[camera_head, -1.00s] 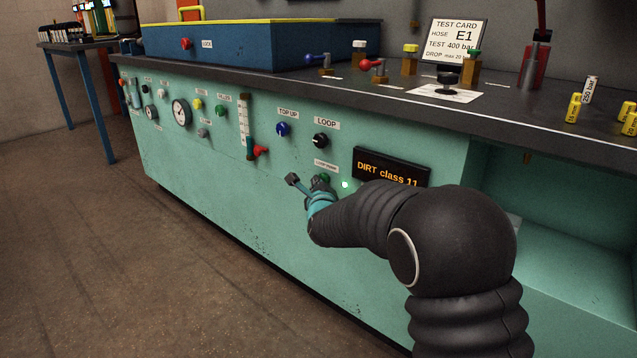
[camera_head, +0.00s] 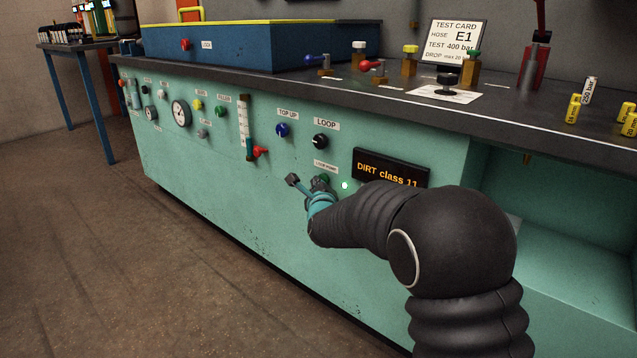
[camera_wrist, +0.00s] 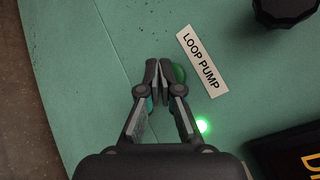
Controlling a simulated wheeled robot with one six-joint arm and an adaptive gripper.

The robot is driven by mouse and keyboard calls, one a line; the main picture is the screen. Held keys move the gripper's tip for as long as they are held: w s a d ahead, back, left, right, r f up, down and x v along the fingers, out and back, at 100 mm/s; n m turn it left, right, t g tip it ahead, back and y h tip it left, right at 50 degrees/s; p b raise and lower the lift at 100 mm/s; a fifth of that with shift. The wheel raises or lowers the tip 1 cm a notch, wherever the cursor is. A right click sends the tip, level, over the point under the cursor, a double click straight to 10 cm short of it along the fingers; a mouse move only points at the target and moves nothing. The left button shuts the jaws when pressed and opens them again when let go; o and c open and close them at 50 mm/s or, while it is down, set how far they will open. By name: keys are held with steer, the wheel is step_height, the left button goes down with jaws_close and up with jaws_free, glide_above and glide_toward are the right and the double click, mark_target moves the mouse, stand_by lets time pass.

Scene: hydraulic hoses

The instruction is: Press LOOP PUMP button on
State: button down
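The LOOP PUMP button is green and sits on the teal panel (camera_head: 220,190). In the wrist view the green button (camera_wrist: 179,74) shows partly behind my gripper (camera_wrist: 160,68), just left of the LOOP PUMP label (camera_wrist: 202,61). My gripper's fingertips are together with nothing between them that I can see, and they overlap the button. Whether they touch it I cannot tell. A green lamp (camera_wrist: 202,126) beside the button is lit. In the head view the button (camera_head: 323,180) is partly covered by my gripper, and the lamp (camera_head: 345,185) glows to its right.
The black LOOP knob (camera_head: 320,141) is above the button, with the blue TOP UP knob (camera_head: 282,130) to its left. A display (camera_head: 391,168) reading "DIRT class 11" is to the right. A red-handled valve (camera_head: 260,152) is further left. The floor in front is clear.

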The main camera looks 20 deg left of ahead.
steer(key=shift+w+d+f+b, duration=0.1)
steer(key=shift+w+d+b, duration=0.25)
steer(key=shift+b, duration=0.25)
steer(key=shift+w, duration=0.15)
steer(key=shift+b, duration=0.3)
steer(key=shift+s+d+f+b, duration=0.15)
steer(key=shift+s+b, duration=0.1)
steer(key=shift+b, duration=0.15)
steer(key=s+a, duration=0.3)
steer(key=s, duration=0.3)
stand_by(0.5)
steer(key=shift+w+d, duration=0.1)
